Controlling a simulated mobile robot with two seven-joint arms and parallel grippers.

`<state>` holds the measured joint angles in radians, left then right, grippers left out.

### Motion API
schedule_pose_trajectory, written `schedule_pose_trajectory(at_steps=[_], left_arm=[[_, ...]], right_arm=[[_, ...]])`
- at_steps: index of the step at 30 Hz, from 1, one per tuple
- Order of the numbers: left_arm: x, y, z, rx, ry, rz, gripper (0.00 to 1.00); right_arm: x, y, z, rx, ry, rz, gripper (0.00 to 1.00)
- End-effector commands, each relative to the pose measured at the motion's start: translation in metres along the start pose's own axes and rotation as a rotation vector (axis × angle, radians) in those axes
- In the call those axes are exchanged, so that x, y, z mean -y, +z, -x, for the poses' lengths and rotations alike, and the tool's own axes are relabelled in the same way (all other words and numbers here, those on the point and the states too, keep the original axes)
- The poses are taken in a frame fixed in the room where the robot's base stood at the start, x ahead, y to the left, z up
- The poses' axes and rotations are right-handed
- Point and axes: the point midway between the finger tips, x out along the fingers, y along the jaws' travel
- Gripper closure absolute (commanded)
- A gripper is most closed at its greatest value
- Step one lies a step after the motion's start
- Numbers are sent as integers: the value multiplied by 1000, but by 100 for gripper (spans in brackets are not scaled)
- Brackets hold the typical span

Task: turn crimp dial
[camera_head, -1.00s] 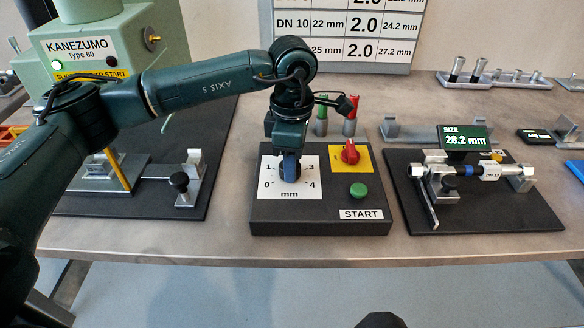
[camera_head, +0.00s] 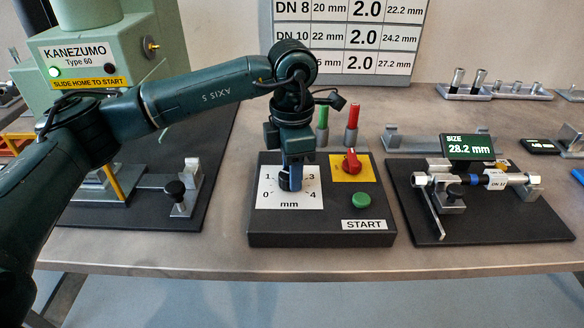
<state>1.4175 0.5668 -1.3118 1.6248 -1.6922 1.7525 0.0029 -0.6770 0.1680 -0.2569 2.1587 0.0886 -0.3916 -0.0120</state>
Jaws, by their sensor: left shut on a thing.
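The crimp dial (camera_head: 285,184) is a dark knob on a white scale plate (camera_head: 305,200) marked 0 to 4 mm. The plate lies on a dark control box (camera_head: 320,239). My left gripper (camera_head: 291,180) comes down from above and is shut on the dial. The gripper hides part of the dial and the top of the scale, so I cannot tell exactly where the dial points. A red rotary switch (camera_head: 351,163) on a yellow plate and a green START button (camera_head: 361,200) sit to the right on the same box. My right gripper is not in view.
The green KANEZUMO machine (camera_head: 90,50) stands at the left on a dark mat. A gauge fixture with a 28.2 mm display (camera_head: 467,147) stands on a dark plate at the right. Red and green pens (camera_head: 352,117) stand behind the box. A size chart (camera_head: 345,40) is at the back.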

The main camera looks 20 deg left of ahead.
Motion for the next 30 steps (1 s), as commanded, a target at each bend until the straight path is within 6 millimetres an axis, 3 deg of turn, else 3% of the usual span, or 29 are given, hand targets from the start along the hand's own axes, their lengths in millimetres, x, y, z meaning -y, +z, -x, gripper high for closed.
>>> schedule_pose_trajectory(at_steps=[6,7,14,23,26,30], left_arm=[[0,0,1,1,2,-1,86],[0,0,1,1,2,-1,61],[0,0,1,1,1,-1,42],[0,0,3,1,1,-2,41],[0,0,13,2,1,-1,41],[0,1,40,4,3,-1,41]], right_arm=[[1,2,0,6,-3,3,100],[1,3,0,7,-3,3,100],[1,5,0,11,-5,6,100],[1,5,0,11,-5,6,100],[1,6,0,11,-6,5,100],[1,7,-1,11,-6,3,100]])
